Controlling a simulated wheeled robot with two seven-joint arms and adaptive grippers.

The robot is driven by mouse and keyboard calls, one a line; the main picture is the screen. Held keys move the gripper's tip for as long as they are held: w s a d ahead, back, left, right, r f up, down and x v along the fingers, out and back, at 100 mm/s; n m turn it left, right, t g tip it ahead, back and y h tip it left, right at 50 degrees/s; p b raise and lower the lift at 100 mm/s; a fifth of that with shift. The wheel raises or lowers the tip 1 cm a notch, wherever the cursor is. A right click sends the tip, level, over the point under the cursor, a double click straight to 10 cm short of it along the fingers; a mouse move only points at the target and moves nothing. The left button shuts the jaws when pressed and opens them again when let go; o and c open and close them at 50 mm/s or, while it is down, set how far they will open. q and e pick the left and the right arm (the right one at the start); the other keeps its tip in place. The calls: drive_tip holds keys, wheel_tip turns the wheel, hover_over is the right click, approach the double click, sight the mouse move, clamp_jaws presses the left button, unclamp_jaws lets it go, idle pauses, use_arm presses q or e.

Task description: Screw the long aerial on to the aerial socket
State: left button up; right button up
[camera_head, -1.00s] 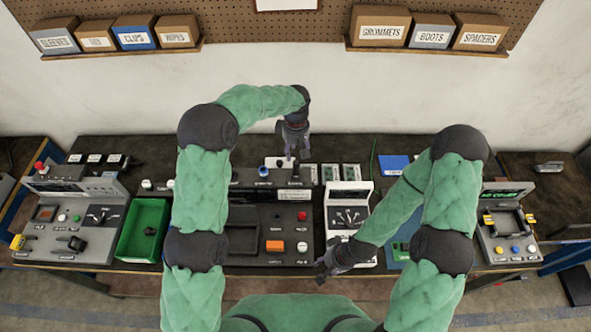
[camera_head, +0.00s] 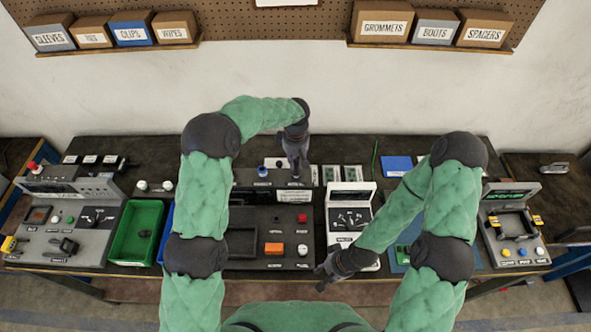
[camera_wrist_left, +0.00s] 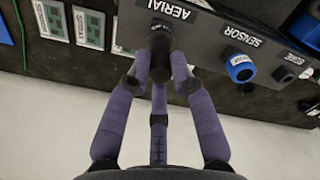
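In the left wrist view, a black cylinder (camera_wrist_left: 159,68), which looks like the long aerial seen nearly end-on, stands at the AERIAL label (camera_wrist_left: 170,10) of the dark panel. The purple fingers of my left gripper (camera_wrist_left: 161,66) close round it from several sides. The aerial socket is hidden behind the cylinder, so I cannot tell how far it is seated. In the head view my left gripper (camera_head: 296,166) points down at the rear of the central console. My right gripper (camera_head: 326,276) hangs empty near the table's front edge; its finger opening is unclear.
The SENSOR port with a blue ring (camera_wrist_left: 240,68) sits beside the AERIAL spot. The central console (camera_head: 290,215) has an orange block (camera_head: 274,249). A green tray (camera_head: 137,233) is left, and a white switch unit (camera_head: 349,222) is right.

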use_arm(q)
clamp_jaws()
drive_tip(key=shift+f+n+b, duration=0.1)
drive_tip(key=shift+n+b, duration=0.75)
drive_tip(key=shift+n, duration=0.05)
drive_tip(key=n+b, duration=0.3)
drive_tip(key=n, duration=0.3)
drive_tip(key=shift+b, duration=0.4)
drive_tip(key=n+b, duration=0.2)
drive_tip(key=n, duration=0.3)
drive_tip(key=shift+b, duration=0.3)
drive_tip(key=shift+s+r+n, duration=0.15)
drive_tip(key=shift+r+n, duration=0.1)
drive_tip(key=shift+n, duration=0.85)
drive_tip(key=o, duration=0.8)
unclamp_jaws()
drive_tip(key=shift+s, duration=0.15)
drive_tip(key=shift+b, duration=0.3)
